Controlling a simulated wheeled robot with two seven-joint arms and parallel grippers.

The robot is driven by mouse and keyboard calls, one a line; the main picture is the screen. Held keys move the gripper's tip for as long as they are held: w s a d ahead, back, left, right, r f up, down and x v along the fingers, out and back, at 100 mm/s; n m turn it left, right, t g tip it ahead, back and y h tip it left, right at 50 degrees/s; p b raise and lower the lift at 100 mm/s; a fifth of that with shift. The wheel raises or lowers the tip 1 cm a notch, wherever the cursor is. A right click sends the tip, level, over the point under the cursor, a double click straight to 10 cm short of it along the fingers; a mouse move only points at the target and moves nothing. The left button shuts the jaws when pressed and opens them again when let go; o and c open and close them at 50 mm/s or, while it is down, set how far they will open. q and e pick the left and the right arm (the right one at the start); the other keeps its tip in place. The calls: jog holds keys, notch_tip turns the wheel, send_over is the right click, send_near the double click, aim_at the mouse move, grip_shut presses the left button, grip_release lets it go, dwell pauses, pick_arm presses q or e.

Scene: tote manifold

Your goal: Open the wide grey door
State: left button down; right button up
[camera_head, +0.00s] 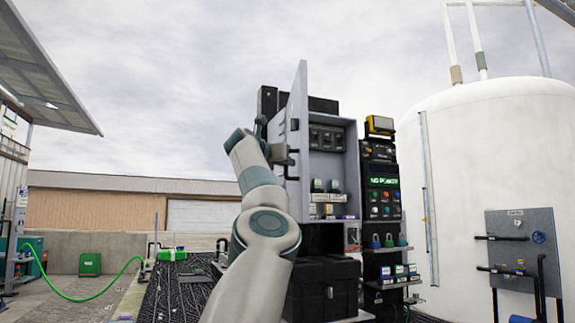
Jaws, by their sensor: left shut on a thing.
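The wide grey door (299,100) stands open on the left side of the grey cabinet (352,170), swung out and seen at a steep angle. Dark fittings show on its face. My left arm rises from the bottom middle. My left gripper (281,154) is at the door's outer face, shut on the dark door handle (292,165); my own wrist partly hides the grip. Inside the open cabinet are dark breakers (326,138) in the upper part and several small blocks below. My right gripper is not in view.
A black control panel (383,190) with a green-lit display and coloured buttons stands right of the cabinet. A large white tank (490,160) fills the right. A green hose (95,297) lies at left.

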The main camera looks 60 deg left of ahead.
pick_arm(q)
jog(key=shift+s+r, duration=0.15)
jog(key=shift+r, duration=0.05)
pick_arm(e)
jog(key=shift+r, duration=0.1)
pick_arm(q)
jog(key=c, duration=1.9)
grip_release()
jog(key=shift+a, duration=0.1)
jog(key=shift+o, duration=0.4)
jog(key=shift+a+f, duration=0.15)
jog(key=shift+f, duration=0.05)
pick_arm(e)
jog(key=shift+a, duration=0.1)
